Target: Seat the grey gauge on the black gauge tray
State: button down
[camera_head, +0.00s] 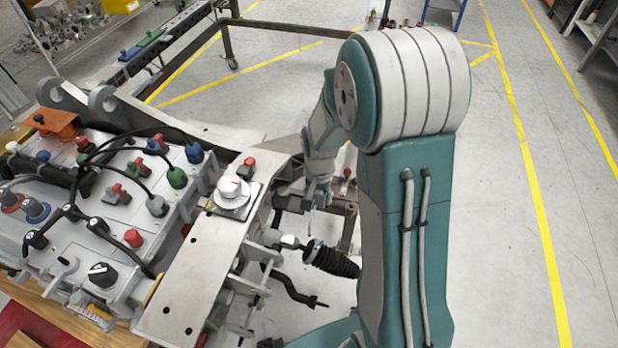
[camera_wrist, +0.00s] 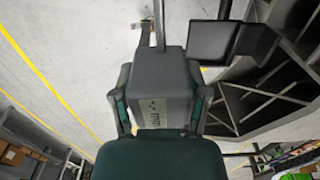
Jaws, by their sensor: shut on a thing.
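My gripper (camera_wrist: 160,88) is shut on the grey gauge (camera_wrist: 157,60), a boxy block with small dark markings. One finger is on each side of it, and a thin rod stands out beyond its far end. A flat black square piece with a raised edge, which looks like the black gauge tray (camera_wrist: 212,42), lies beyond and to the right of the gauge, apart from it in the picture. In the head view my gripper (camera_head: 318,192) is small, hanging beside the right edge of the chassis. I cannot clearly make out the gauge or tray there.
The chassis (camera_head: 195,265) fills the left, crowded with cables and coloured knobs. A white round stepped part (camera_head: 232,192) sits on its plate. A black ribbed boot (camera_head: 332,260) juts out below my gripper. Open floor (camera_head: 510,200) lies to the right.

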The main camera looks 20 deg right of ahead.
aim_at(297, 205)
jog(key=shift+w, duration=0.1)
jog(key=shift+w+a+f, duration=0.1)
jog(key=shift+w+a, duration=0.45)
jog(key=shift+a, duration=0.25)
jog(key=shift+w+a+f, duration=0.1)
jog(key=shift+w+a, duration=0.4)
jog(key=shift+a, duration=0.25)
jog(key=shift+w+a+f, duration=0.1)
jog(key=shift+w+a, duration=0.45)
jog(key=shift+a, duration=0.25)
jog(key=shift+s+r, duration=0.15)
jog(key=shift+f, duration=1.4)
grip_release()
dwell(0.4)
